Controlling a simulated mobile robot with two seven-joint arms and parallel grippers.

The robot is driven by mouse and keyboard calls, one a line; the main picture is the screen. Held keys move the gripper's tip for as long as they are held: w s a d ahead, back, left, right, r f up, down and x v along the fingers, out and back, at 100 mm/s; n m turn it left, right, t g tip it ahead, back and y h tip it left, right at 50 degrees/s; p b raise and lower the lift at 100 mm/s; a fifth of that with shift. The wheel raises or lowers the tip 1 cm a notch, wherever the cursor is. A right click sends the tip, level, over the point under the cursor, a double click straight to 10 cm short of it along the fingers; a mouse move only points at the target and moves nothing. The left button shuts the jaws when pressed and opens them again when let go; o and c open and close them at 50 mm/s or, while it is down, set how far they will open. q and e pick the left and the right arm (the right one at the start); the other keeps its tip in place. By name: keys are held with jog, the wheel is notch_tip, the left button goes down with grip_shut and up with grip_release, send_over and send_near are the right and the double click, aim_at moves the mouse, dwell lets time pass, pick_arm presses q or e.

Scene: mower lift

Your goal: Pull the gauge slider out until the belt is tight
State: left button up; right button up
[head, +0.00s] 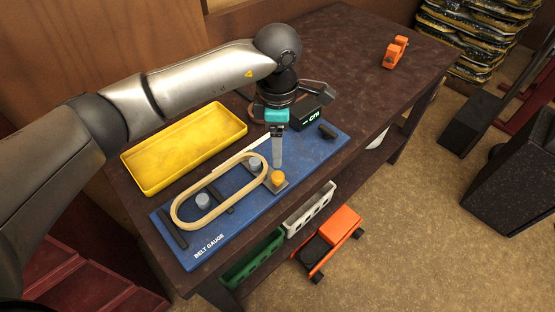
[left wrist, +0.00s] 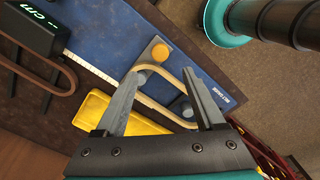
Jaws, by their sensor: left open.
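The blue belt gauge board (head: 228,238) lies on the dark table. A tan belt (head: 222,172) loops loosely around two grey pulleys, a left one (head: 203,201) and a right one (head: 255,163), with gaps to both. The slider's grey plate (head: 281,187) carries an orange knob (head: 278,176) at the belt's right end. The knob also shows in the left wrist view (left wrist: 160,52), beyond the fingertips. My left gripper (head: 278,163) points down close to the knob, partly in front of the board. Its fingers (left wrist: 160,78) are apart with nothing held. My right gripper is not in view.
A black readout box (head: 309,114) showing dashes and "cm" stands at the board's back edge. A yellow tray (head: 184,148) lies behind the board. An orange clamp-like object (head: 396,51) sits at the table's far right. The table between is clear.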

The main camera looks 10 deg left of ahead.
pick_arm(q)
notch_tip(320, 180, up, 5)
jog(key=shift+r, duration=0.1)
dwell(0.6)
